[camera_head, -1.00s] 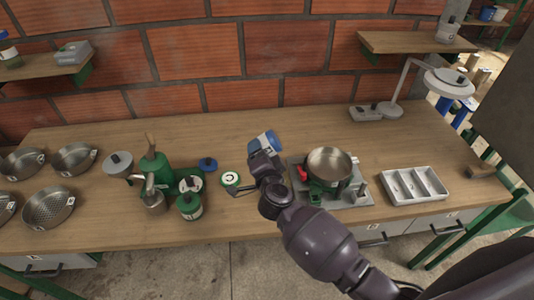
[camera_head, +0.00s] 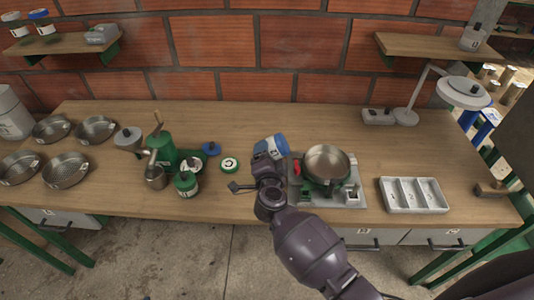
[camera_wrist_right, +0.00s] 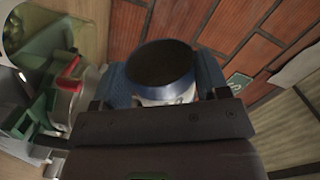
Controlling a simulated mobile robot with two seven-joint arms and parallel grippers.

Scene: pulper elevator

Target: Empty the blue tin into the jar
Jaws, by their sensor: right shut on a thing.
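My right gripper (camera_head: 266,166) is shut on the blue tin (camera_head: 271,147) and holds it over the worktop, left of the pan. In the right wrist view the blue tin (camera_wrist_right: 165,72) sits between the fingers, its round top open and dark inside. A green jar-like container with a label (camera_head: 187,183) stands at the front left of the tin; I cannot tell whether it is the jar or whether it is open. My left gripper is not in view.
A steel pan (camera_head: 326,163) stands on a burner just right of my gripper. A green pulper (camera_head: 162,150) stands at left, beside several steel bowls (camera_head: 66,170). A white divided tray (camera_head: 413,195) and a lamp (camera_head: 463,93) are at right. The worktop's back middle is clear.

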